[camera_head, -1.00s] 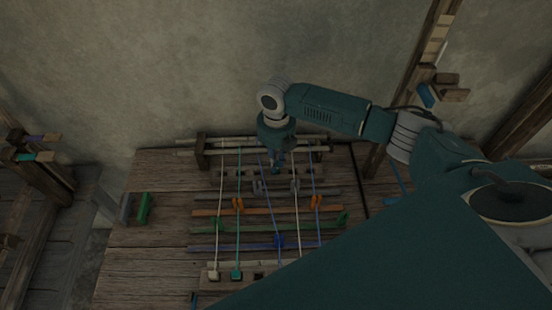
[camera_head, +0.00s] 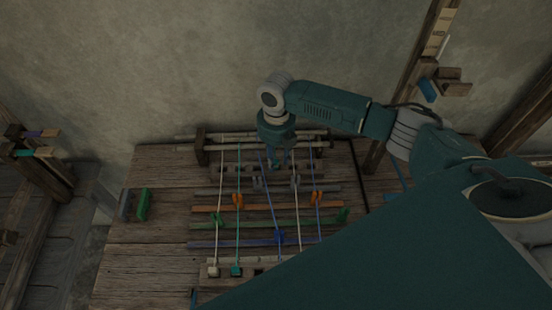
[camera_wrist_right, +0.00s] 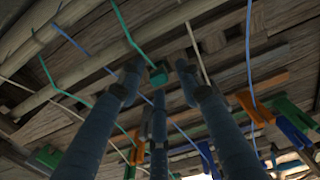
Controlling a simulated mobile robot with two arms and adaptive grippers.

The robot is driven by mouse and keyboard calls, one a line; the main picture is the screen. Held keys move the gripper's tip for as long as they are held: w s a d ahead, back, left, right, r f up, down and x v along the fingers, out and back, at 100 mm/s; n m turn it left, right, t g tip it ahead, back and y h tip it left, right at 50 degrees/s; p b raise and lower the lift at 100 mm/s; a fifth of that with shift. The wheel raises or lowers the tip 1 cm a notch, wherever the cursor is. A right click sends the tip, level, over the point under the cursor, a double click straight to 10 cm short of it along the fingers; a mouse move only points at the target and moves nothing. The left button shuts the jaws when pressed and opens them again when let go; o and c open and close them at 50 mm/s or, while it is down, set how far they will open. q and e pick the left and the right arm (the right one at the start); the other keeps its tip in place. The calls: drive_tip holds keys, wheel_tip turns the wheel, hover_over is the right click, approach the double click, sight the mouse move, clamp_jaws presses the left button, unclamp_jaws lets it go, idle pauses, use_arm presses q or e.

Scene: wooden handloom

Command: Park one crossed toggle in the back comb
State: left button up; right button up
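My right gripper (camera_head: 279,162) is over the far part of the loom, pointing down, with its fingers spread. In the wrist view its fingertips (camera_wrist_right: 158,84) stand apart around a small teal toggle (camera_wrist_right: 158,74) at the end of a teal cord (camera_wrist_right: 130,36); no finger clearly presses on it. The back comb (camera_head: 228,169) is a notched wooden bar under and beside the gripper; whether the toggle sits in a notch is unclear. At the front comb (camera_head: 207,285) are a white toggle (camera_head: 214,271) and a teal toggle (camera_head: 236,271). My left gripper is not in view.
White, teal and blue cords run front to back over orange (camera_head: 218,209), green and blue (camera_head: 215,244) bars. Orange clips (camera_head: 318,199) and grey clips (camera_head: 258,183) stand close in front of the gripper. Green block (camera_head: 144,204) lies left; the tabletop there is mostly clear.

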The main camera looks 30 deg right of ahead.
wheel_tip(320, 180, up, 11)
drive_tip(key=shift+r, duration=0.2)
drive_tip(key=shift+s+f, duration=0.1)
drive_tip(key=shift+s, duration=0.05)
